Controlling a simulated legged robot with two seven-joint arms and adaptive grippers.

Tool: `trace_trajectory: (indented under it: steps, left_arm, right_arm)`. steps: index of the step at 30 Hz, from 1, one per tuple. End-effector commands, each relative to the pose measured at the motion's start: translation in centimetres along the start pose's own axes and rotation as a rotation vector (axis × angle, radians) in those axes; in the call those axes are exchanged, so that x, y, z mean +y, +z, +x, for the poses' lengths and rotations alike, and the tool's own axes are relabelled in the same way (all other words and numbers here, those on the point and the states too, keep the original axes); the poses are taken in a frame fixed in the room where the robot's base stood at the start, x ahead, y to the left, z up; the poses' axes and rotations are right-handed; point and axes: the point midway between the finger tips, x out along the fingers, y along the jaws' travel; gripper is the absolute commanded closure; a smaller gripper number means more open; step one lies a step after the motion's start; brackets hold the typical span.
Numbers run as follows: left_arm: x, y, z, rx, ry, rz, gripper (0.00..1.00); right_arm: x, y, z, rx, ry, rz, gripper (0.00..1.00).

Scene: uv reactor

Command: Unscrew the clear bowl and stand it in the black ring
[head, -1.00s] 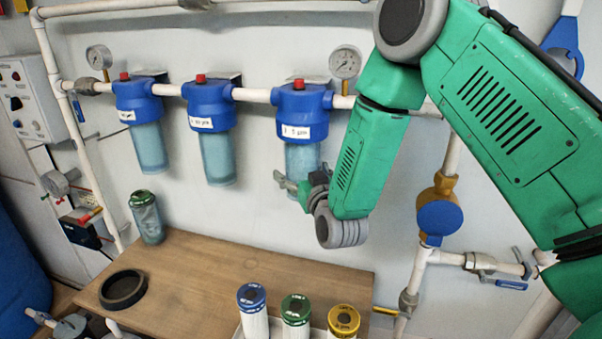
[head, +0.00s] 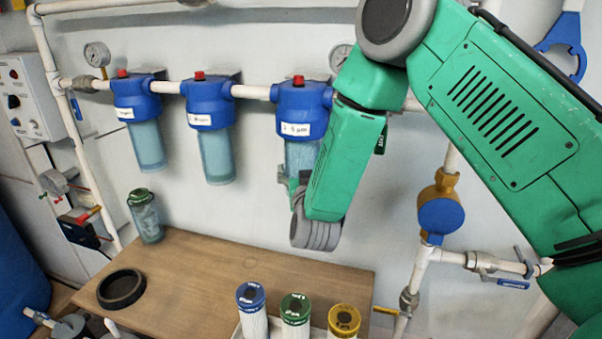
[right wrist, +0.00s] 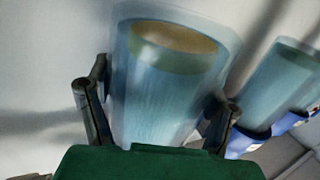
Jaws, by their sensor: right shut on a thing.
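The clear bowl (head: 300,157) hangs upright under the blue head (head: 302,103) of the rightmost filter housing. It looks bluish and still meets the head. My right gripper (head: 289,181) is at the bowl's lower part, mostly hidden by my wrist. In the right wrist view the bowl (right wrist: 165,75) stands between the two fingers of my right gripper (right wrist: 160,108), which is shut on it; the picture is blurred. The black ring (head: 105,297) lies flat and empty on the wooden table at the left. My left gripper is not in view.
Two more bowls (head: 147,145) (head: 215,155) hang to the left. Blue, green and yellow-capped cartridges (head: 296,312) stand at the front. The table's middle (head: 210,275) is clear. A pressure gauge (head: 97,54) is upper left.

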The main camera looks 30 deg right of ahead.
Motion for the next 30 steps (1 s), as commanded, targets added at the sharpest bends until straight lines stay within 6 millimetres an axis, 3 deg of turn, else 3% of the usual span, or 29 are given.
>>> trace_trajectory:
  steps: [8,30]
  left_arm:
    - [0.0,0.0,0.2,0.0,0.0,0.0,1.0]
    - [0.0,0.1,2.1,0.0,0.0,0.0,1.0]
  right_arm:
    - [0.0,0.0,0.1,0.007,0.021,0.003,0.77]
    - [0.0,2.5,0.1,0.007,0.02,0.002,0.77]
